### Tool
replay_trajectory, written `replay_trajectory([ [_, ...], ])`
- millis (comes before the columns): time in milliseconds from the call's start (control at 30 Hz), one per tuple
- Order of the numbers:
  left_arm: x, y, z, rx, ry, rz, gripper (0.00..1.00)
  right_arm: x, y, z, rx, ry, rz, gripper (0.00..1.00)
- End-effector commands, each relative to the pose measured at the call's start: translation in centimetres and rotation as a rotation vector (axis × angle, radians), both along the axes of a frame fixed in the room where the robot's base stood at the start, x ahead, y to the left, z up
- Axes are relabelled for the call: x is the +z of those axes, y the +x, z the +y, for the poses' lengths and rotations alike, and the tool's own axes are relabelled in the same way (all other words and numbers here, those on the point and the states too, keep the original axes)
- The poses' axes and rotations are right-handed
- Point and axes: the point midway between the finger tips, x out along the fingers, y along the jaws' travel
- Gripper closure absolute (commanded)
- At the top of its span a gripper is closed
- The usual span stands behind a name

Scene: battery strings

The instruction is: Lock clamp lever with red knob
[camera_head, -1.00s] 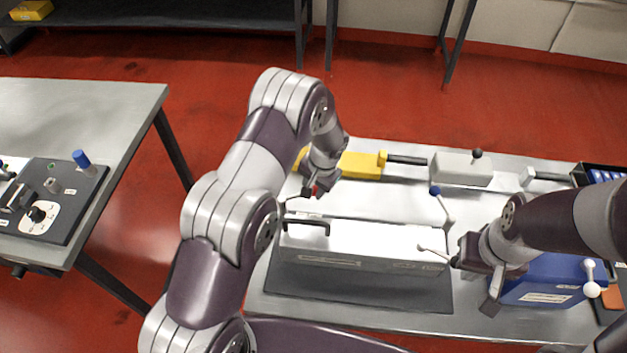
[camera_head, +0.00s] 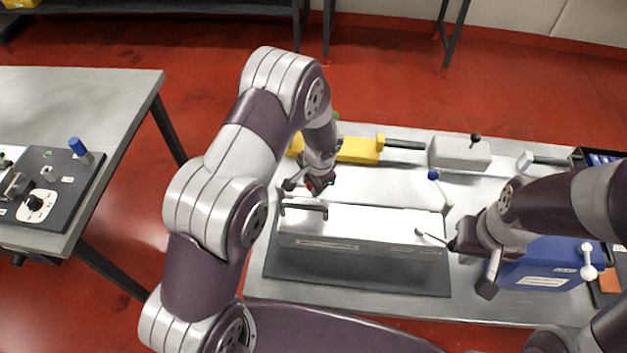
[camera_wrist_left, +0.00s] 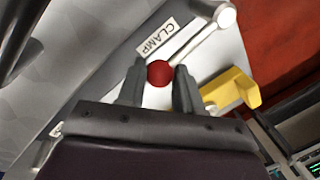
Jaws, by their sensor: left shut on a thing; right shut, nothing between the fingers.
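The red knob (camera_wrist_left: 160,73) sits between the two fingers of my left gripper (camera_wrist_left: 158,88) in the left wrist view. A pale lever rod runs from it toward a round white pivot (camera_wrist_left: 226,16), beside a label reading CLAMP (camera_wrist_left: 157,37). In the head view my left gripper (camera_head: 313,190) is shut on the red knob, behind the left end of the grey box; the arm hides part of this area. My right gripper (camera_head: 455,245) is shut and empty, near a thin lever with a pale knob (camera_head: 419,231) at the box's right end.
The long grey box (camera_head: 360,240) with a dark handle (camera_head: 305,208) fills the table's front. Behind it are a yellow block (camera_head: 358,150), a grey block (camera_head: 460,153) and a blue-knobbed lever (camera_head: 433,175). A blue box (camera_head: 545,263) stands right.

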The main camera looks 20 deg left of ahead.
Motion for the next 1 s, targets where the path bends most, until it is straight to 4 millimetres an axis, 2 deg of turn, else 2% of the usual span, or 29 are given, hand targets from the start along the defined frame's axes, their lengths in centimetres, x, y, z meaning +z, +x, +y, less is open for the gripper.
replay_trajectory([
  [200,-0.1,-0.4,0.2,0.007,0.004,0.011,1.00,0.0,0.0,0.0,0.000,0.000,0.000,1.00],
  [233,-0.1,-0.4,0.2,0.007,0.004,0.012,0.62,0.0,0.0,0.0,0.000,0.000,0.000,1.00],
  [300,-0.1,-0.3,0.2,0.006,0.004,0.010,0.39,0.0,0.0,0.0,0.000,0.000,0.000,1.00],
  [567,0.0,-0.1,0.1,0.004,0.001,0.005,0.39,0.0,0.0,0.0,0.000,0.000,0.000,1.00],
  [667,0.7,-0.1,0.0,0.003,0.002,0.000,0.39,-0.1,0.0,0.0,0.000,0.000,0.000,1.00],
  [767,2.6,-0.4,-0.3,0.003,0.000,-0.001,0.39,-0.3,0.0,0.0,0.000,0.000,0.000,1.00],
  [1000,8.9,-1.3,-1.2,0.005,0.001,-0.001,0.39,-0.9,0.0,0.0,0.000,0.000,0.000,1.00],
])
